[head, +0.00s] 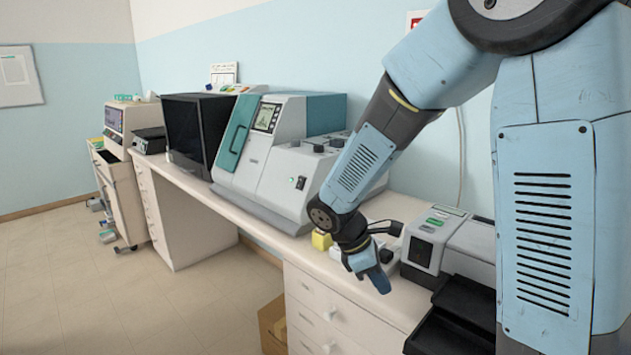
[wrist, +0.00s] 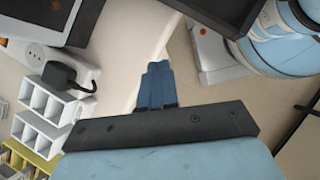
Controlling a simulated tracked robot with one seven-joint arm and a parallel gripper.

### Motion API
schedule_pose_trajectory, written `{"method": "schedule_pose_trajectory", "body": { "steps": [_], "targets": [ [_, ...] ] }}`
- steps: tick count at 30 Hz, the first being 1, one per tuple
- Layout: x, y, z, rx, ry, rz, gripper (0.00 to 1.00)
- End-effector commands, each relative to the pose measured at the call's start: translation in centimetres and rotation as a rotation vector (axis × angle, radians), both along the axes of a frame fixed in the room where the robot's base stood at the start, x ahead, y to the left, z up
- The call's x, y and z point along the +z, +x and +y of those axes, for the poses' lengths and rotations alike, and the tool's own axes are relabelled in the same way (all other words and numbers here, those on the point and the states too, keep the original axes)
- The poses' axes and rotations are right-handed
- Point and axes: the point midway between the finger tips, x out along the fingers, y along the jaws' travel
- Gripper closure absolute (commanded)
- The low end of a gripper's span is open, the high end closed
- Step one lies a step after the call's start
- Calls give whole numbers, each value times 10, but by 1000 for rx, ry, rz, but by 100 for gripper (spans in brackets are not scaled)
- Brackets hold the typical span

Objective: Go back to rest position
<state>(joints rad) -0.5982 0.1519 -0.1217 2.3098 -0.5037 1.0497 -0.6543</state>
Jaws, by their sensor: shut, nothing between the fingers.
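My gripper (head: 377,277) shows in the head view above the front edge of the bench (head: 300,254), pointing down. In the wrist view its blue fingers (wrist: 157,84) are together with nothing between them. The fingers are over the pale bench edge. My arm comes in from the right in the head view and hides part of the bench and the wall behind it.
A teal and white machine (head: 270,148) and a black monitor (head: 195,128) stand on the bench to the left. A grey device (head: 428,243) is close on the right. A white rack (wrist: 46,105) and a power strip with a black plug (wrist: 66,77) show in the wrist view.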

Motion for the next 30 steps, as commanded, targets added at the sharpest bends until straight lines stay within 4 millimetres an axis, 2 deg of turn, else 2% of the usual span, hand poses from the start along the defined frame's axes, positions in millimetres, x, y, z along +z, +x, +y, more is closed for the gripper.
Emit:
{"method": "schedule_pose_trajectory", "body": {
  "steps": [3,15,30],
  "targets": [
    [24,-8,-15,-135,80,-87,100],
    [92,-46,-56,-578,321,-357,100],
    [160,-109,-88,-1105,618,-689,100]
  ]
}}
